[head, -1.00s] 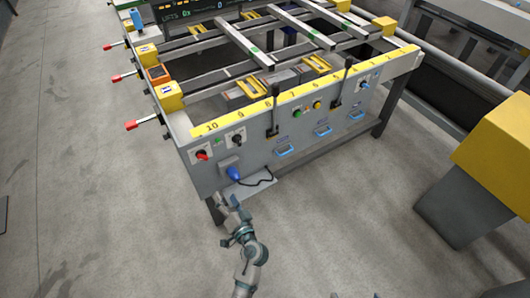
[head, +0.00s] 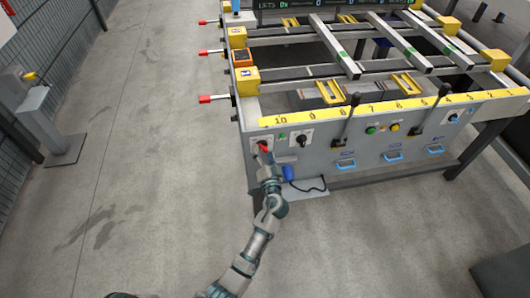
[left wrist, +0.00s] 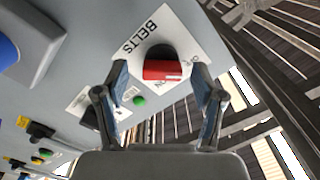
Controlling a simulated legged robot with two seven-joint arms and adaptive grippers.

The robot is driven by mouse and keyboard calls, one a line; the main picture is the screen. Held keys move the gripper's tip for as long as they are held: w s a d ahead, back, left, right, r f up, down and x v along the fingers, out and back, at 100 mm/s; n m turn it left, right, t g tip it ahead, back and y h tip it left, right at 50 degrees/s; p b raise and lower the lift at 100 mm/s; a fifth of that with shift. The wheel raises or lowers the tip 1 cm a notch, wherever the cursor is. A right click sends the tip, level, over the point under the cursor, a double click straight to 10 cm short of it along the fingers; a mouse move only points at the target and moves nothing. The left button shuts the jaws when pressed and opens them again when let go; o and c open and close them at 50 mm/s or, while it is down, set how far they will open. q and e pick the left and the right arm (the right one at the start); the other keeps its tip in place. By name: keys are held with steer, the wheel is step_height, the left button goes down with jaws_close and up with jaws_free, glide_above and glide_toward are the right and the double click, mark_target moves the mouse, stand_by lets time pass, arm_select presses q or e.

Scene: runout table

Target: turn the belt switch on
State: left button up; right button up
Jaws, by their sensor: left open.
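The belt switch (left wrist: 162,66) is a red rotary knob on a white plate lettered BELTS, on the grey front panel of the runout table. In the left wrist view it sits between and just beyond the fingertips of my left gripper (left wrist: 162,85), which is open. In the head view the red of the switch (head: 263,146) shows at the panel's left end, with my left gripper (head: 266,160) right in front of it and partly covering it. I cannot tell whether the fingers touch the knob. My right gripper is not in view.
A black switch (head: 303,140) and a blue plug (head: 288,172) are close by on the panel. Two black levers (head: 347,120) stand farther right. Red-tipped handles (head: 205,99) jut out from the table's left side.

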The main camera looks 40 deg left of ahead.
arm_select(q)
steer(key=shift+w+a, duration=0.3)
steer(key=shift+a, duration=0.05)
steer(key=shift+c, duration=0.3)
steer(key=c, duration=1.1)
